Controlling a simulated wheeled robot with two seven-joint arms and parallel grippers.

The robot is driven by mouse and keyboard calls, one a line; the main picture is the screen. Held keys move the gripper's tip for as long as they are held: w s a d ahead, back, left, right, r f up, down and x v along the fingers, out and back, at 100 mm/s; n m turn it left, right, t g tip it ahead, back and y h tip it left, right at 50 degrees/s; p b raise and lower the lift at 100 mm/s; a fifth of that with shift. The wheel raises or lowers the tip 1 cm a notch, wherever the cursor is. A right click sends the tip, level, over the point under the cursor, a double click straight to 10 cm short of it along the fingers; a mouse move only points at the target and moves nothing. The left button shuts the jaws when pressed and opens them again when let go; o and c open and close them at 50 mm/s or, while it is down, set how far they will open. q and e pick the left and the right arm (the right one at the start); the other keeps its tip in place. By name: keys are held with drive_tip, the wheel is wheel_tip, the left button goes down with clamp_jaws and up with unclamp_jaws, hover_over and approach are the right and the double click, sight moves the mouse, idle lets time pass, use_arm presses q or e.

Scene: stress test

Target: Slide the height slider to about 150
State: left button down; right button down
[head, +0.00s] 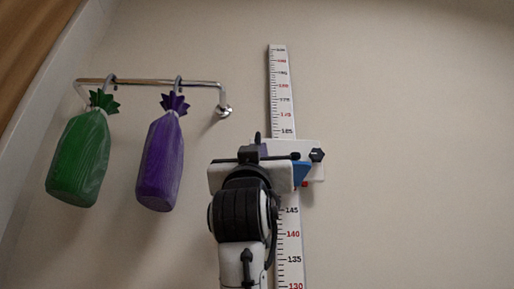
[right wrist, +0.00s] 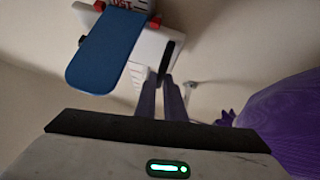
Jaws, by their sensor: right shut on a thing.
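The height scale (head: 278,95) is a tall white strip with black and red numbers on the wall. Its white slider (head: 318,172) has a blue paddle (head: 301,172), a dark knob (head: 317,155) and a small red mark, which sits roughly one step above 145. The label beside that mark is hidden. My right gripper (head: 257,140) is at the slider's left side. In the right wrist view, its purple fingers (right wrist: 168,84) are shut on the slider's dark tab (right wrist: 167,57); the blue paddle (right wrist: 105,50) hangs at upper left. My left gripper is out of view.
A chrome rail (head: 150,82) on the wall at left carries a green bag (head: 80,158) and a purple bag (head: 160,162). The purple bag (right wrist: 285,115) looms close at the right of the wrist view. The wall right of the scale is clear.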

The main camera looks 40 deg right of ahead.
drive_tip(key=shift+f, duration=0.2)
drive_tip(key=c, duration=1.8)
unclamp_jaws()
drive_tip(key=shift+c, duration=0.2)
drive_tip(key=b+v, duration=0.2)
drive_tip(key=v, duration=0.8)
drive_tip(key=shift+s, duration=0.1)
